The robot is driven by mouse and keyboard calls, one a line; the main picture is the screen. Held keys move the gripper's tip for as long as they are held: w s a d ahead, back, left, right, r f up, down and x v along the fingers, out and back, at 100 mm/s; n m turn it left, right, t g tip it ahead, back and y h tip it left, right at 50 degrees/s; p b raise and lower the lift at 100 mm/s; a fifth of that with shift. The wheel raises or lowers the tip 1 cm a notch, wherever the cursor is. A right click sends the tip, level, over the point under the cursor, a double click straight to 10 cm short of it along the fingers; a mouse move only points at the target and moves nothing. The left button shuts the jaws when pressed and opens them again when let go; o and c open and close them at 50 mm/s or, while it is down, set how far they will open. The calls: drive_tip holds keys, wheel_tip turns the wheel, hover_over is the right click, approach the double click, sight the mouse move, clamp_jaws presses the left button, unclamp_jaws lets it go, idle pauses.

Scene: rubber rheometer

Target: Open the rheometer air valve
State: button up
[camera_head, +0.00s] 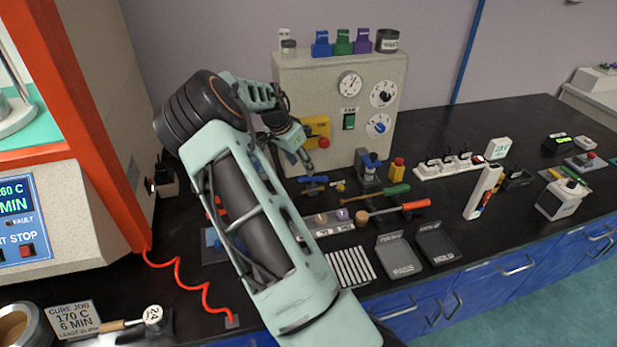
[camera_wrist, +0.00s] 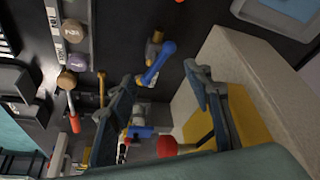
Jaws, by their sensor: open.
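The air valve appears to be the small fitting with a blue lever (camera_head: 314,179) and brass ends, low on the black bench in front of the beige control cabinet. In the wrist view its blue lever (camera_wrist: 160,61) runs at a slant beside a brass end (camera_wrist: 154,42). My gripper (camera_head: 301,160) is just above the valve, in front of the cabinet. In the wrist view my gripper (camera_wrist: 160,82) is open, with its fingers spread to either side of the lever's lower end. No contact with the lever is visible. The lower valve body is partly unclear.
The beige cabinet (camera_head: 290,90) stands close behind, with a yellow box (camera_head: 317,128) and its red knob (camera_wrist: 167,146) beside my gripper.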

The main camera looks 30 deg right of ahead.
sight(308, 178)
drive_tip(key=p+x, duration=0.1)
drive_tip(key=x, duration=0.8)
drive_tip(key=shift+f, duration=0.15)
drive_tip(key=c, duration=1.2)
drive_tip(key=shift+w, duration=0.1)
clamp_jaws()
